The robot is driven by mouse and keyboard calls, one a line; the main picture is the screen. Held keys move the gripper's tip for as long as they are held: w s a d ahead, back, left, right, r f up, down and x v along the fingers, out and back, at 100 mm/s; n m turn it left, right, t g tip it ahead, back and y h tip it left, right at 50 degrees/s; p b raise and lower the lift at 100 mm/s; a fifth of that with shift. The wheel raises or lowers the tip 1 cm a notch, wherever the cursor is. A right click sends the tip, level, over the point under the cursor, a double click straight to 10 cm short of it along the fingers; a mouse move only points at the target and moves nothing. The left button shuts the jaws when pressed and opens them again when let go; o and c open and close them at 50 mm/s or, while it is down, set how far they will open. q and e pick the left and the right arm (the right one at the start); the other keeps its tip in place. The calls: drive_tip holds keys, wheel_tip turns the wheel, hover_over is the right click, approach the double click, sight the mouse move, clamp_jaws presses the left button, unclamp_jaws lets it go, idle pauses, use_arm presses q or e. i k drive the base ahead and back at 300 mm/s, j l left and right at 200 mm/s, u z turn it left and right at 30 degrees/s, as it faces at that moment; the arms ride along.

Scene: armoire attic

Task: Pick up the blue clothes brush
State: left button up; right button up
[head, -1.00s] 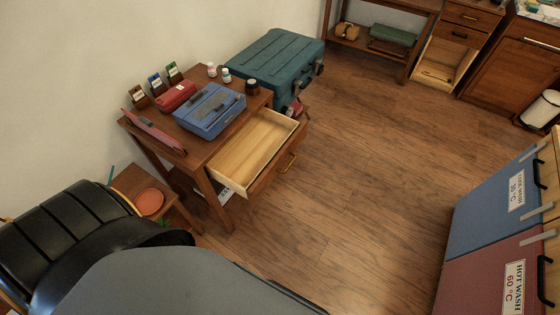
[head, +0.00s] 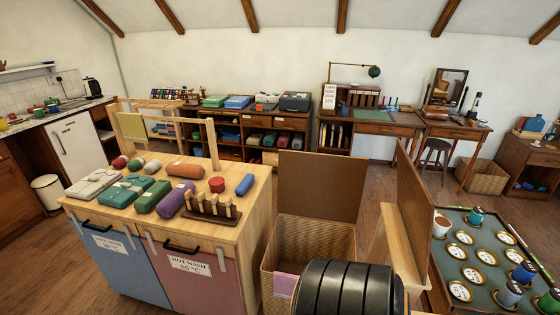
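No thing in view is clearly a blue clothes brush. A small blue oblong item (head: 244,184) lies on the right part of the wooden top of the wash hamper unit (head: 255,215); at this size I cannot tell whether it is a brush. It lies beside a red round item (head: 217,185) and behind a dark rack with pale upright pegs (head: 212,207). A dressing table with a mirror (head: 455,130) at the back right carries small items too small to identify. Neither of my grippers is in view.
Several rolled or folded cloths, such as a purple one (head: 175,198), crowd the unit's top. An open-lidded wooden bin (head: 272,265) stands right of it. A tray of spools and round tins (head: 470,265) is at the right.

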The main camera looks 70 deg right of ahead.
sight(240, 191)
drive_tip(key=z, duration=1.8)
drive_tip(key=i+j, duration=0.15)
drive_tip(key=j, duration=0.2)
drive_tip(key=i+j+z, duration=0.1)
drive_tip(key=j, duration=0.3)
drive_tip(key=i+j, duration=0.2)
drive_tip(key=j, duration=0.15)
drive_tip(key=i+j+z, duration=0.1)
drive_tip(key=j, duration=0.25)
drive_tip(key=i+j, duration=0.2)
drive_tip(key=j, duration=0.2)
drive_tip(key=i+j+z, duration=0.1)
drive_tip(key=j, duration=0.3)
drive_tip(key=i+j+z, duration=0.1)
drive_tip(key=j, duration=0.3)
drive_tip(key=i, duration=0.05)
